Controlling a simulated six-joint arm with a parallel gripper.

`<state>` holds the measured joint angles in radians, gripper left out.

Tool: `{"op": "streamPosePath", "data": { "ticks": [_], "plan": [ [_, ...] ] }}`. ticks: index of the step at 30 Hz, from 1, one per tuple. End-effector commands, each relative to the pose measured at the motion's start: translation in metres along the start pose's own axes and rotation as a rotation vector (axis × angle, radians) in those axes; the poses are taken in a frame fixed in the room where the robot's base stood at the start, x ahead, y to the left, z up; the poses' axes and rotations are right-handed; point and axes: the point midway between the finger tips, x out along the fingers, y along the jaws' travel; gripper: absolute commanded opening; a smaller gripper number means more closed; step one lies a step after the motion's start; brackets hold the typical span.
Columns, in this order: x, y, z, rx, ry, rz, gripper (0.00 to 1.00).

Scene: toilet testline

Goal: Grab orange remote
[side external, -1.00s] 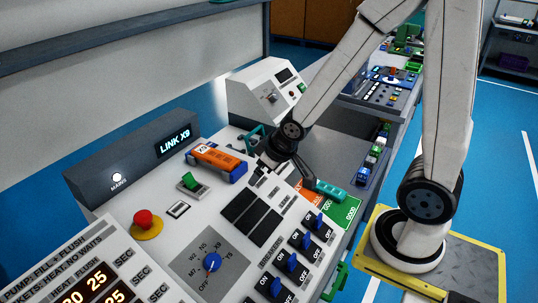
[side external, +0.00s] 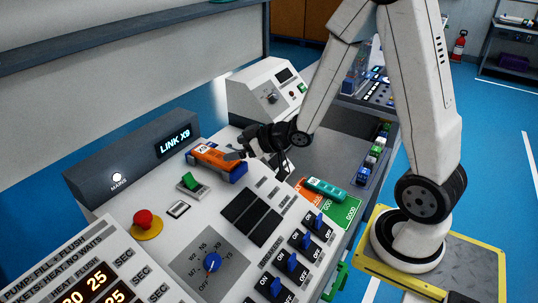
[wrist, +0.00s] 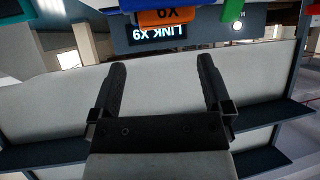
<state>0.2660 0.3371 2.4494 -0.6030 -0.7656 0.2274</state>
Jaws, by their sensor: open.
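The orange remote (side external: 214,157) lies in a blue holder (side external: 239,173) on the sloped white panel, left of my gripper. My gripper (side external: 238,152) is just right of the remote's upper end, with its fingers pointing left towards it; I cannot tell from the side view whether they touch. In the wrist view my gripper (wrist: 162,62) shows two black fingers spread apart with nothing between them. The orange remote (wrist: 165,17) appears at the top edge there, partly cut off, beyond the fingertips.
A teal remote (side external: 326,189) lies on the green and orange area at the panel's right. A green switch (side external: 189,181), a red button (side external: 146,221) and a LINK X9 display (side external: 173,142) are nearby. A white control box (side external: 268,88) stands behind.

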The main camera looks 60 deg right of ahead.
Motion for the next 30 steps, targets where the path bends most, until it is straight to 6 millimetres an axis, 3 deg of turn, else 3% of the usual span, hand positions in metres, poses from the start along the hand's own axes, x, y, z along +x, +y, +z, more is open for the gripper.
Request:
{"op": "streamPosePath", "data": {
  "ticks": [30],
  "plan": [
    [0.044,0.001,0.002,-0.001,-0.003,0.000,1.00]
  ]
}}
